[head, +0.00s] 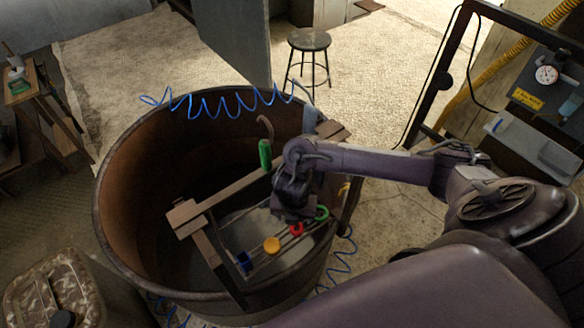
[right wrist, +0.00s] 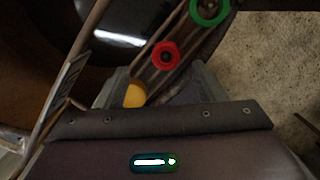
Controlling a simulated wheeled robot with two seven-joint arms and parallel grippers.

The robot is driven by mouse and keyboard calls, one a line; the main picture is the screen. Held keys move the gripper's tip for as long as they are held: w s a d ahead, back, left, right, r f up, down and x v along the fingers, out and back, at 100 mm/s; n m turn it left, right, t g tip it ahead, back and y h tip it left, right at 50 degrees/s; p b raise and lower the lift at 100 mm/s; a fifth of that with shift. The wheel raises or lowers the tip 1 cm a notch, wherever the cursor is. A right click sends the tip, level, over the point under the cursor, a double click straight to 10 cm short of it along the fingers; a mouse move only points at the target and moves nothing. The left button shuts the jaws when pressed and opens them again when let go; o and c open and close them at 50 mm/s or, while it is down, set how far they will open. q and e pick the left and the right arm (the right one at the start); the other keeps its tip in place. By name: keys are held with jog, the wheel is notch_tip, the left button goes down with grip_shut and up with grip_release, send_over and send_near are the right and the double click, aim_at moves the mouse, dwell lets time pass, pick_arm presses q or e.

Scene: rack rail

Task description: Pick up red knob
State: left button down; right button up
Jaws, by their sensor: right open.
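The red knob (head: 297,229) sits on a dark rail between the yellow knob (head: 271,244) and the green ring-shaped knob (head: 322,213). In the right wrist view the red knob (right wrist: 165,55) has a dark centre and is in plain sight, just beyond my gripper. My right gripper (head: 292,212) hangs close above and slightly left of the red knob in the head view. It is open and holds nothing. Its fingers are hard to make out; the yellow knob (right wrist: 134,95) is partly hidden by the gripper in the wrist view. My left gripper is not in view.
The rail (head: 283,239) lies across a big rusty tub (head: 125,190) with a wooden frame. A blue knob (head: 244,261) sits at the rail's near end. A green-handled hook (head: 265,153) stands at the back. A blue coiled hose (head: 215,103) runs over the tub's rim.

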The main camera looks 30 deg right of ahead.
aim_at(297, 228)
jog(key=f, duration=0.6)
jog(key=shift+s+d+f, duration=0.1)
jog(key=shift+s+d, duration=0.1)
jog(key=shift+d, duration=0.15)
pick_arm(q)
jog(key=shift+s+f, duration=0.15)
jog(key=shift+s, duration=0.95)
pick_arm(e)
jog(key=c, duration=1.1)
